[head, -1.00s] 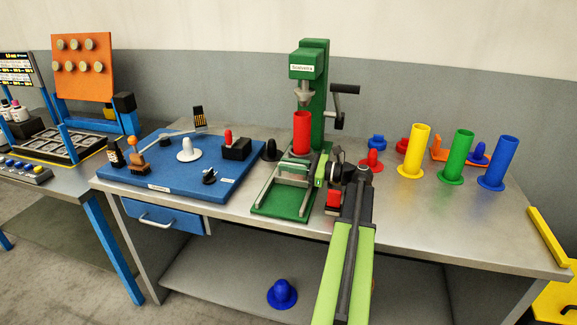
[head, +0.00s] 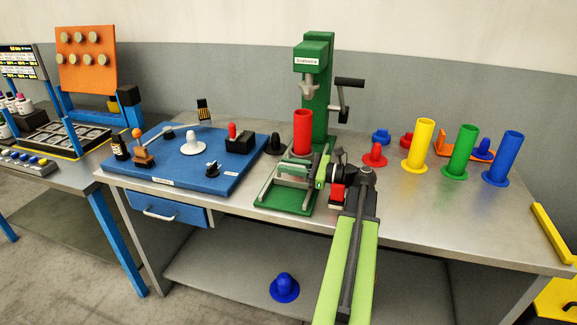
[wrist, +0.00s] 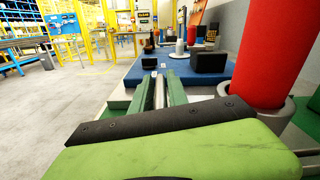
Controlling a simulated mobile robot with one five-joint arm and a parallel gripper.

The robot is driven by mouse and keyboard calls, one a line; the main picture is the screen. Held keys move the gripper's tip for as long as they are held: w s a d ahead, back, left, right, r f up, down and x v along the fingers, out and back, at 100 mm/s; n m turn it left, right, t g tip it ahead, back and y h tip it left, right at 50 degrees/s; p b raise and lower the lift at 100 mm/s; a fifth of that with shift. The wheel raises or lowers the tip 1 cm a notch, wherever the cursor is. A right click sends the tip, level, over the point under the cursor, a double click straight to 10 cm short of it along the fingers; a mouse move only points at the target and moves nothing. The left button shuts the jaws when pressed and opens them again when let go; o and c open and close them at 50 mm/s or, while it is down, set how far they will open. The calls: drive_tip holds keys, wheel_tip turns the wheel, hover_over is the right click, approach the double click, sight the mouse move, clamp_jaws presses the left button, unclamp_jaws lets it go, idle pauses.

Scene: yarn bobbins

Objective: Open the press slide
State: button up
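The green press (head: 318,85) stands upright at the back of the metal table. A red tube (head: 302,132) stands on the press slide (head: 294,170), below the press head. Silver rails run along the green base (head: 285,206) towards the table front. My gripper (head: 323,170) is beside the right side of the slide, in front of the red tube. In the wrist view, a light green finger with a black edge (wrist: 165,120) lies across the foreground near the rails (wrist: 160,92) and the red tube (wrist: 262,50). Contact with the slide and the finger gap are unclear.
A blue board (head: 190,160) with several small fixtures lies left of the press. Yellow (head: 419,145), green (head: 461,152) and blue (head: 503,158) tubes stand to the right. A blue bobbin (head: 284,287) sits on the lower shelf.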

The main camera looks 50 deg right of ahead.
drive_tip(key=shift+o, duration=1.1)
wheel_tip(320, 180, up, 5)
drive_tip(key=p, duration=0.5)
drive_tip(key=shift+r, duration=0.1)
drive_tip(key=s+d+r+p, duration=0.2)
drive_tip(key=s+r+p, duration=0.1)
drive_tip(key=s, duration=0.2)
drive_tip(key=s+d+r+p, duration=0.1)
drive_tip(key=s+r+p, duration=0.1)
drive_tip(key=s, duration=0.4)
drive_tip(key=shift+d+r+p, duration=0.35)
drive_tip(key=shift+r+p, duration=0.05)
drive_tip(key=shift+p, duration=0.1)
drive_tip(key=shift+s, duration=0.1)
